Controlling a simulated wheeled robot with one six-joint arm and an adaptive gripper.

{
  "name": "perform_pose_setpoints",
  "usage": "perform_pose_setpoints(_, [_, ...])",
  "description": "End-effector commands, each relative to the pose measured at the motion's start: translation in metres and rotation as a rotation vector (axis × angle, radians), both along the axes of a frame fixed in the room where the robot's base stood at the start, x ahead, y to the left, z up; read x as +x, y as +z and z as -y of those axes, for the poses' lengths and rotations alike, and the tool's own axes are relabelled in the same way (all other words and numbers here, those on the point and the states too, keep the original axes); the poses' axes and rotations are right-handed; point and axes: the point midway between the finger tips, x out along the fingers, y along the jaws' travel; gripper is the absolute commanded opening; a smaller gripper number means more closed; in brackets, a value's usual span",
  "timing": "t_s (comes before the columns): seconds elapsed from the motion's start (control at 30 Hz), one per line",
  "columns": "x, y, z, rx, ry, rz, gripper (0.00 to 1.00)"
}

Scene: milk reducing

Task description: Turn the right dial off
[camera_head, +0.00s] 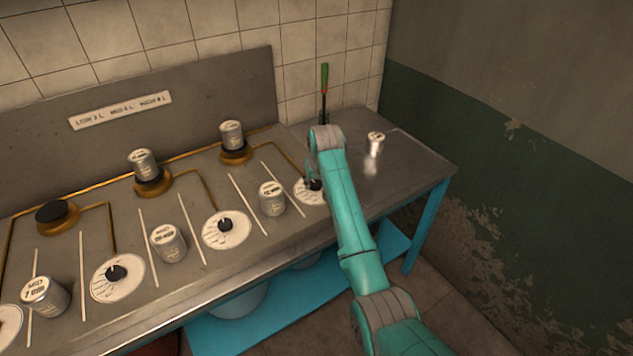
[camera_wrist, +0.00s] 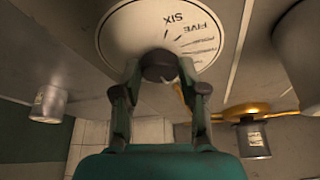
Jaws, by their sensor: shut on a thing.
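The right dial (camera_head: 302,197) is a white round plate with a dark knob, at the right end of the counter in the head view. It also shows in the wrist view (camera_wrist: 122,32), with the words FIVE and SIX and smaller print readable. My gripper (camera_wrist: 161,76) is over this dial with its two fingers on either side of the dark knob (camera_wrist: 159,64), shut on it. In the head view my arm and gripper (camera_head: 314,181) partly cover the dial. Which mark the knob points to cannot be told.
Other dials (camera_head: 226,230) (camera_head: 118,277) lie to the left. Labelled cans stand between them, one (camera_head: 272,199) just left of the right dial. Cans stand on burners (camera_head: 235,156) behind. Another can (camera_head: 375,144) and a green-handled tool (camera_head: 324,85) are at the right.

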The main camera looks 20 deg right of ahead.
Motion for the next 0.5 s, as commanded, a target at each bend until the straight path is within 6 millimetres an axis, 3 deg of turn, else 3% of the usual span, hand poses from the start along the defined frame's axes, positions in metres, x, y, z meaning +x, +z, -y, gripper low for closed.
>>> perform_pose_setpoints(0.5, [-0.0003,-0.0008,-0.0006,0.000,-0.110,-0.002,0.07])
